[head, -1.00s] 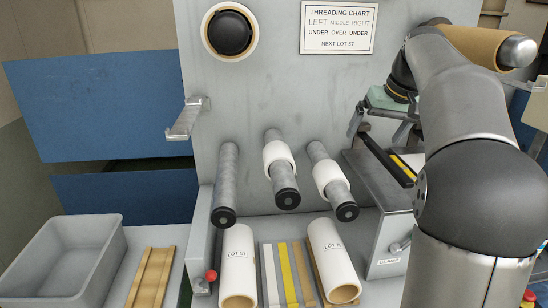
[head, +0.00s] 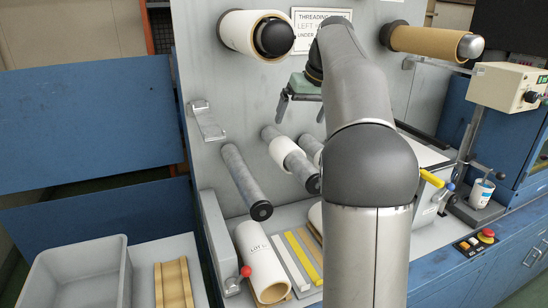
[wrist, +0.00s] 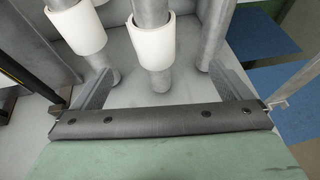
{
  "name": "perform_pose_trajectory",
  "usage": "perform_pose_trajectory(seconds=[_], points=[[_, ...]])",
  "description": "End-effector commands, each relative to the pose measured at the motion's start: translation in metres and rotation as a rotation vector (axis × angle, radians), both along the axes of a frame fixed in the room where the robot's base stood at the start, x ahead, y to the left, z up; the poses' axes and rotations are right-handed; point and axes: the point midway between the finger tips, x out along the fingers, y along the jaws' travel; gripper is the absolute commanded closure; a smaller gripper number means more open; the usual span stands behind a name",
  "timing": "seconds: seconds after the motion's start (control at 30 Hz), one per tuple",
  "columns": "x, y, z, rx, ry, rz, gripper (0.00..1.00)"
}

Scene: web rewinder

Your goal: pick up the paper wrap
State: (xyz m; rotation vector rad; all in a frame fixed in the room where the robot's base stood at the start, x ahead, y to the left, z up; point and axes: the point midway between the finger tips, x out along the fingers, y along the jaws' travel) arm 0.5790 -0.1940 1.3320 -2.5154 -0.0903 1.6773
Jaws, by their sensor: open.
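A white sleeve, which looks like a paper wrap (head: 283,150), goes around the middle grey roller (head: 300,172). It also shows in the wrist view (wrist: 152,40). A second white paper wrap (wrist: 75,25) is around the neighbouring roller; in the head view it is mostly hidden behind my arm. My gripper (head: 300,104) is open above the rollers, in front of the grey panel. In the wrist view my gripper's (wrist: 165,82) two fingers are spread wide with the middle roller's lower part seen between them. Nothing is held.
The left roller (head: 245,180) is bare. A large roll (head: 245,32) sits on the upper left spindle, and a brown core (head: 425,40) is at upper right. A bracket (head: 208,120) juts from the panel. A white roll (head: 262,262) lies below; a grey bin (head: 75,280) stands left.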

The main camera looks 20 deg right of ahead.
Motion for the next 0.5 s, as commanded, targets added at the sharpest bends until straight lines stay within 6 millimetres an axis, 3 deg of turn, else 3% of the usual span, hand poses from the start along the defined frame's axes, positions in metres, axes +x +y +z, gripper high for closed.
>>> perform_pose_trajectory(seconds=[0.3, 0.5], points=[[0.026, 0.009, -0.064, 0.002, 0.005, 0.003, 0.02], [0.038, 0.012, -0.091, 0.001, 0.002, 0.002, 0.02]])
